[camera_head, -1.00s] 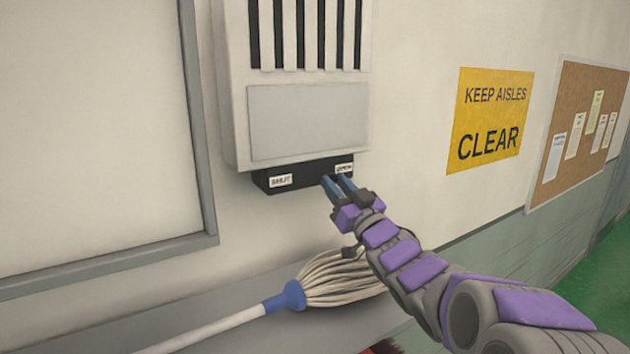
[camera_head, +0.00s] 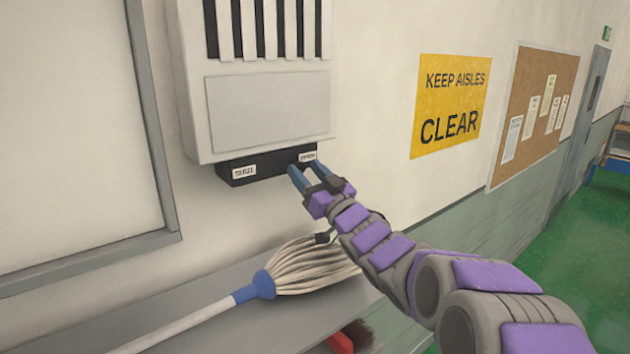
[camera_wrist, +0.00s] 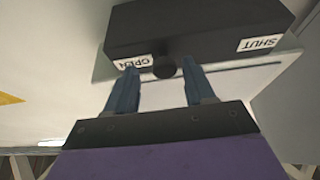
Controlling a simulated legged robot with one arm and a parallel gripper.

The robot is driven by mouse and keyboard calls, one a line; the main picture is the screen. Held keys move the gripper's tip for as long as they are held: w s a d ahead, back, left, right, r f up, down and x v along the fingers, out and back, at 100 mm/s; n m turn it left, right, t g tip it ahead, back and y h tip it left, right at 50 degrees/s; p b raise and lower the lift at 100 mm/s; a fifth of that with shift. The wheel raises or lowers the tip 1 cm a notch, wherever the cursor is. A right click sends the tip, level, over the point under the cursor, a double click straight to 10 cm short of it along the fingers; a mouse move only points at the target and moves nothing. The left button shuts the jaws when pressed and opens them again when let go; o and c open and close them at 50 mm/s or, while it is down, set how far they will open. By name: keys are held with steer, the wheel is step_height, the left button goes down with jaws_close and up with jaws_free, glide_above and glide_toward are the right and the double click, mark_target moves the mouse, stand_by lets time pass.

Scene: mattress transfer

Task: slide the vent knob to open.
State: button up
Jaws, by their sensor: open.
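The vent (camera_head: 268,112) is a pale wall box with dark slots. Under it is a black strip (camera_head: 270,163) with a SHUT label at its left end and an OPEN label at its right end. The strip shows upside down in the wrist view (camera_wrist: 195,30). The dark round knob (camera_wrist: 164,67) is near the OPEN label in the wrist view. My gripper (camera_wrist: 160,80) is open, with one blue finger on each side of the knob; contact cannot be told. In the head view my gripper (camera_head: 308,175) is at the strip's right end and the knob is hidden.
A mop (camera_head: 300,268) with a blue collar lies on a grey ledge (camera_head: 205,292) below the vent. A yellow sign (camera_head: 450,105) and a cork board (camera_head: 535,115) are on the wall to the right. A red-handled brush (camera_head: 340,342) is low down.

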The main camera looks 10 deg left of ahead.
steer(key=shift+s+d+f, duration=0.25)
steer(key=shift+d+f, duration=0.1)
steer(key=b+v, duration=0.3)
steer(key=v, duration=1.3)
steer(key=shift+d, duration=0.15)
steer(key=shift+f, duration=0.1)
steer(key=d+f+m+g+h+b, duration=0.1)
steer(key=d+f+m+h+b, duration=0.25)
steer(key=d+f+h, duration=0.5)
steer(key=d+f+m+h+b, duration=0.3)
steer(key=d+f+h+b, duration=0.25)
steer(key=f, duration=0.65)
steer(key=s+d+f+m+g+h+b, duration=0.2)
steer(key=s+d+f+g+h+b, duration=0.3)
steer(key=s+f, duration=0.7)
steer(key=s+f+g+y+b, duration=0.1)
steer(key=s+f+g, duration=0.4)
steer(key=s, duration=0.8)
steer(key=s+a+f+m+g+y+b, duration=0.1)
steer(key=s+f+g+b, duration=0.3)
steer(key=s, duration=0.9)
step_height(320, 180, down, 2)
steer(key=shift+f+g, duration=0.15)
steer(key=shift+g, duration=0.55)
